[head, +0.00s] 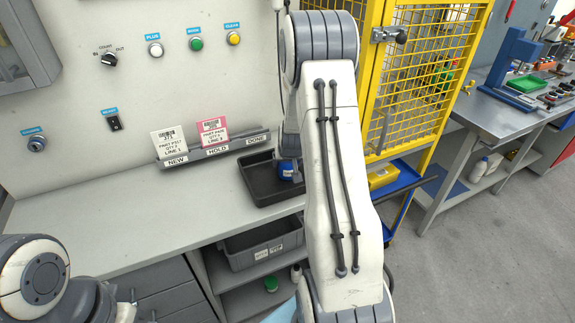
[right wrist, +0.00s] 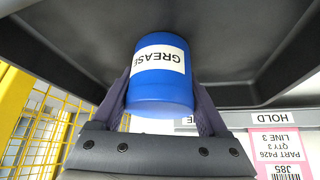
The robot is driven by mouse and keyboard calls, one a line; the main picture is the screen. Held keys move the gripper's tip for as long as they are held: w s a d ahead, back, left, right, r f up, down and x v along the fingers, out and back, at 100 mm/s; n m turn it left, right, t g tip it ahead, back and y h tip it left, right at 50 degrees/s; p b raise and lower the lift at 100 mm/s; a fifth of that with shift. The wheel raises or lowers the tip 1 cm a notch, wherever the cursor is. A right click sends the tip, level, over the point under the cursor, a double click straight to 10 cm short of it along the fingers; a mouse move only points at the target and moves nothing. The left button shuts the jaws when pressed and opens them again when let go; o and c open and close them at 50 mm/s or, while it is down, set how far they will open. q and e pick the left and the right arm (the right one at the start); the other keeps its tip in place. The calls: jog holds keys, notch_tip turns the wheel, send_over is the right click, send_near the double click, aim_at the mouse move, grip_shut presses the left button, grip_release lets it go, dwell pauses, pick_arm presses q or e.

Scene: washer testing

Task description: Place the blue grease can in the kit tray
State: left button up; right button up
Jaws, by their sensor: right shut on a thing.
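The blue grease can (head: 291,173) is at the right part of the black kit tray (head: 262,193) on the bench, partly hidden by my right arm in the head view. In the right wrist view the can (right wrist: 158,88) has a white label reading GREASE and sits between the two fingers of my right gripper (right wrist: 162,100), which is shut on it. The dark tray (right wrist: 245,40) fills the background behind the can there. I cannot tell whether the can touches the tray floor. My left arm shows at the lower left of the head view, its gripper out of view.
A card rack (head: 220,148) marked NEW, HOLD and DONE stands behind the tray, holding a white card and a pink card (head: 212,132). A yellow mesh cage (head: 415,75) stands right of the bench. The bench top (head: 110,215) is clear left of the tray.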

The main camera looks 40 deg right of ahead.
jog(key=shift+f, duration=0.1)
jog(key=o, duration=1.5)
jog(key=shift+c, duration=0.2)
jog(key=shift+s+a+r, duration=0.1)
jog(key=shift+r, duration=0.45)
jog(key=p+v, duration=0.4)
jog(key=v, duration=0.7)
jog(key=shift+s, duration=0.1)
